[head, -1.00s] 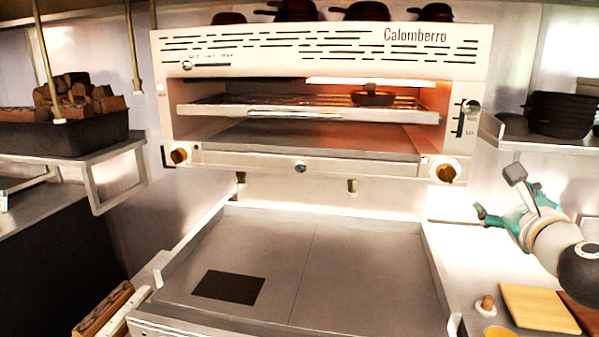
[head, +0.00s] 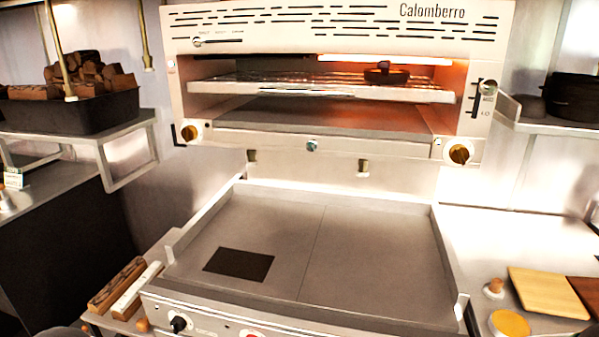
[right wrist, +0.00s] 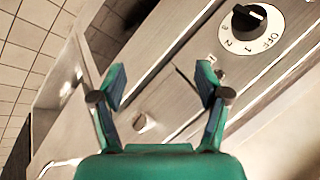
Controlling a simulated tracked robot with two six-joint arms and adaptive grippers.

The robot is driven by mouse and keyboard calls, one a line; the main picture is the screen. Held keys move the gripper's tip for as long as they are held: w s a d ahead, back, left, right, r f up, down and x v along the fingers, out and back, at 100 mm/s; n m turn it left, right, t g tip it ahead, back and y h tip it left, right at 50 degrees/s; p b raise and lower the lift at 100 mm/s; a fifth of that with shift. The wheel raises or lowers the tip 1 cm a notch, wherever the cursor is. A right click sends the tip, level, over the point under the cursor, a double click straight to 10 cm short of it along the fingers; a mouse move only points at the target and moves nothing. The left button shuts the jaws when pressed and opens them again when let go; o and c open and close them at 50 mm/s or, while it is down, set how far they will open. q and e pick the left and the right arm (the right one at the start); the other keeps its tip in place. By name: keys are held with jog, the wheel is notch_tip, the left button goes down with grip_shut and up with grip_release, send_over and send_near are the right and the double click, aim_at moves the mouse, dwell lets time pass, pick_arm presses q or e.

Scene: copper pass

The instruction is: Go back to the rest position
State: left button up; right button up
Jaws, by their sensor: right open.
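My right gripper (right wrist: 160,92) shows in the right wrist view. Its two green fingers are apart with nothing between them. Behind them is the metal front of an appliance with a black knob (right wrist: 249,20) on a white dial. The right gripper is out of the head view. My left gripper is not in any view.
A grill oven (head: 330,25) holds a small dark pan (head: 386,76) on its rack. Below is a flat griddle (head: 375,255) with a dark square (head: 238,264) on it. A wooden board (head: 545,292) lies at right. A wood-filled black bin (head: 75,113) stands at left.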

jog(key=s+a+f+n+g+y, duration=0.1)
jog(key=s+a+f+n+g, duration=0.1)
jog(key=s+f+n, duration=0.3)
jog(key=s+a+f+g, duration=0.2)
jog(key=s+a, duration=0.1)
jog(key=s, duration=0.4)
jog(key=s+a+f+n+g+y, duration=0.1)
jog(key=s+a+f+n, duration=0.1)
jog(key=s+f+n, duration=0.3)
notch_tip(320, 180, down, 7)
jog(key=s+m+b, duration=0.1)
jog(key=b, duration=0.7)
jog(key=shift+s+a+f+g, duration=0.2)
jog(key=shift+s+a+g, duration=0.1)
